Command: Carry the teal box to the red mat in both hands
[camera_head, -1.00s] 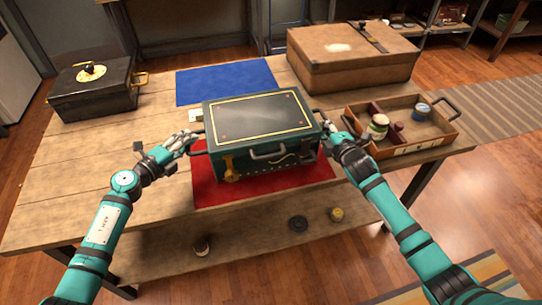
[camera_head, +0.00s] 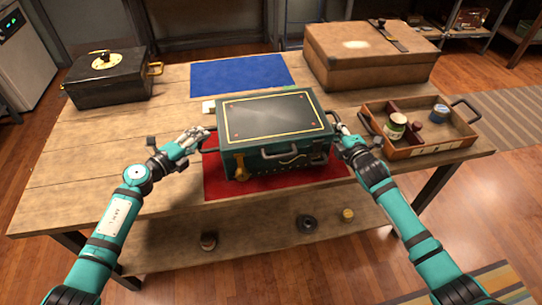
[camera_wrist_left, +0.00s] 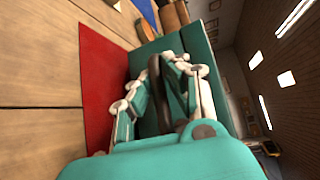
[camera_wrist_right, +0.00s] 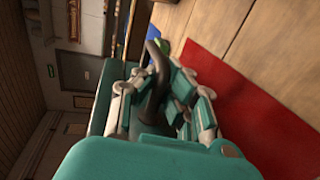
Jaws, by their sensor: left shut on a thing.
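The teal box (camera_head: 265,160) has a dark top with a yellow border and a side handle at each end. It is over the red mat (camera_head: 215,188), whose front and side edges show around it. I cannot tell whether it touches the mat. My left gripper (camera_head: 195,140) is shut on the left handle (camera_wrist_left: 158,85), which runs between its fingers in the left wrist view. My right gripper (camera_head: 343,133) has its fingers around the right handle (camera_wrist_right: 153,90) in the right wrist view. How tightly they close there is unclear.
A blue mat (camera_head: 240,75) lies behind. A black box (camera_head: 110,80) stands at the back left and a brown case (camera_head: 370,60) at the back right. A wooden tray (camera_head: 425,150) with several jars is close to my right gripper. The tabletop's left part is clear.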

